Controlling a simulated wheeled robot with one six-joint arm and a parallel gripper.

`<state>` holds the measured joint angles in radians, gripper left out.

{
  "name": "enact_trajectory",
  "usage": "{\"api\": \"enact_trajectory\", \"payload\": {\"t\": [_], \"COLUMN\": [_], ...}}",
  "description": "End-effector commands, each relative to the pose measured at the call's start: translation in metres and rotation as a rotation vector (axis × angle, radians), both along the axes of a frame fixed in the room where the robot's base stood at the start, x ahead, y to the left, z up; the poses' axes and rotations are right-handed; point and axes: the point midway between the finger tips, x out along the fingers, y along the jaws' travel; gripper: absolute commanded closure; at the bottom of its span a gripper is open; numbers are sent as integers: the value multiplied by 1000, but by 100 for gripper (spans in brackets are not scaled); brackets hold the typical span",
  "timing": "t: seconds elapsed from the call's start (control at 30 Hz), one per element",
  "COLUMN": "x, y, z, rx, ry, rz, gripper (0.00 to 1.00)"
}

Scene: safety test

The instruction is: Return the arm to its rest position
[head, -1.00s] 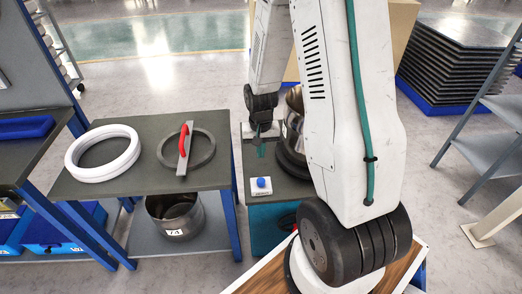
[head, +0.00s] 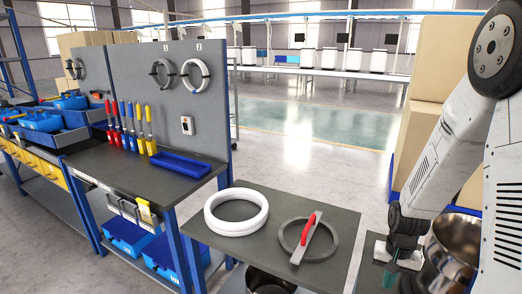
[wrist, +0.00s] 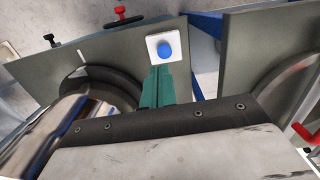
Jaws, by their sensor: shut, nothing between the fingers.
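My arm reaches down at the right of the head view. My gripper (wrist: 158,72) shows in the wrist view as two teal fingers closed together with nothing between them. It is over a dark table top (wrist: 112,55), beside a shiny steel pot (wrist: 62,125). A white box with a blue button (wrist: 165,49) is just beyond the fingertips. In the head view the gripper's lower end is near the bottom edge and hard to make out, left of the steel pot (head: 452,245).
A side table (head: 335,205) holds a white ring (head: 237,225) and a grey ring with a red-handled bar (head: 308,236). A workbench with a tool board (head: 170,95) stands left. Boxes (head: 435,65) stand behind my arm. Open floor (head: 300,165) lies beyond.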

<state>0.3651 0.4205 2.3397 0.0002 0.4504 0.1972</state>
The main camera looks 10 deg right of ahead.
Motion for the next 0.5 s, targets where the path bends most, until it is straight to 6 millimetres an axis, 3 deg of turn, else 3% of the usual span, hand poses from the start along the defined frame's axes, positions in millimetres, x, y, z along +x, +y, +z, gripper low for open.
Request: {"api": "enact_trajectory", "payload": {"t": [0.07, 0.17, 0.5], "x": [-21, -37, -85], "y": [8, 20, 68], "z": [5, 34, 147], "rx": [32, 54, 68], "ry": [75, 121, 147], "rz": [24, 70, 247], "gripper": [100, 100, 100]}}
